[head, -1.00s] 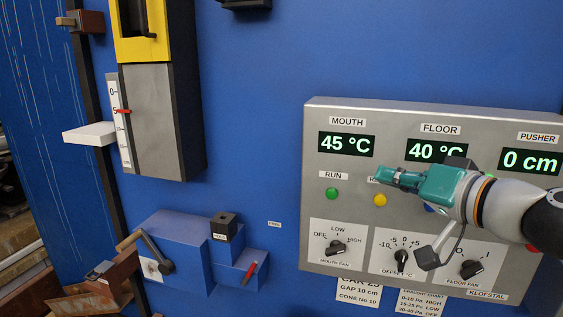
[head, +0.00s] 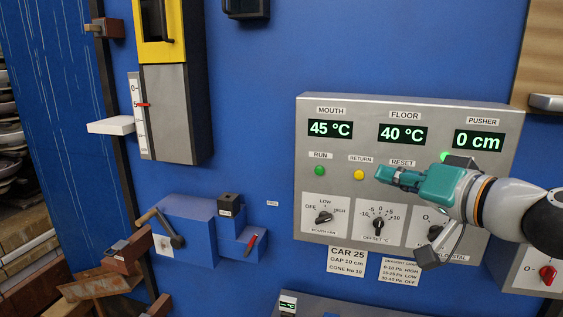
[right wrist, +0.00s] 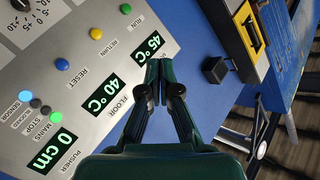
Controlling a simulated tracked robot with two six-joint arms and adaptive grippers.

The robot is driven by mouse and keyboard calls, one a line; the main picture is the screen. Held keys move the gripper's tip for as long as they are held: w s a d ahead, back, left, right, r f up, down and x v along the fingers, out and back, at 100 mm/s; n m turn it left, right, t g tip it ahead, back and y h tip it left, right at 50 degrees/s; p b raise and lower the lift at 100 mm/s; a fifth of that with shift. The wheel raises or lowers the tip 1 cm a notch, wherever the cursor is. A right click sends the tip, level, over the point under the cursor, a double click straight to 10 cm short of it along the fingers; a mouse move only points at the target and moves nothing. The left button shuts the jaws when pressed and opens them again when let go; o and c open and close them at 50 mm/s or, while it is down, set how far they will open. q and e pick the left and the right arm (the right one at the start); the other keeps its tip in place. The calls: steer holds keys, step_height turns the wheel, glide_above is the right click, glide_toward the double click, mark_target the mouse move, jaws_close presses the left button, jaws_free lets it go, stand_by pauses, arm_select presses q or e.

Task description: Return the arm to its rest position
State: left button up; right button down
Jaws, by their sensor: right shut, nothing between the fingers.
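My right gripper (head: 385,174) is teal and comes in from the right in the head view, in front of the grey control panel (head: 308,140). It is shut and empty, with its fingertips just right of the yellow RETURN button (head: 359,175). In the right wrist view the shut fingers (right wrist: 158,75) point up the picture, beside the 45 °C and 40 °C displays; I cannot tell how far they are from the panel. Part of the panel, including the area under RESET, is hidden behind the gripper in the head view. My left gripper is not in view.
The panel carries a green RUN button (head: 320,170) and several black knobs. Left of it are a blue box with a crank handle (head: 170,232), a white ledge (head: 111,126) and a yellow-framed unit (head: 160,25). The blue wall between them is mostly clear.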

step_height(320, 180, down, 41)
steer(key=a+m+g+h, duration=0.1)
steer(key=g+h, duration=0.3)
steer(key=g, duration=0.3)
steer(key=s+a+f+g+h, duration=0.1)
steer(key=s+f+g, duration=0.1)
steer(key=s+f, duration=0.45)
steer(key=s+f+g, duration=0.1)
steer(key=s+f, duration=0.2)
steer(key=f, duration=0.6)
steer(key=s+a+f+g+y, duration=0.1)
steer(key=s+a+f+g, duration=0.1)
steer(key=s+f, duration=0.45)
steer(key=s+a+f+g, duration=0.1)
steer(key=s+f+g, duration=0.15)
steer(key=s, duration=0.75)
arm_select(q)
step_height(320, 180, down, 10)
steer(key=b, duration=1)
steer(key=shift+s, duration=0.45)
arm_select(e)
step_height(320, 180, down, 10)
steer(key=shift+w+n+t, duration=0.3)
steer(key=shift+w+t, duration=0.05)
steer(key=shift+w, duration=0.1)
steer(key=shift+a, duration=0.1)
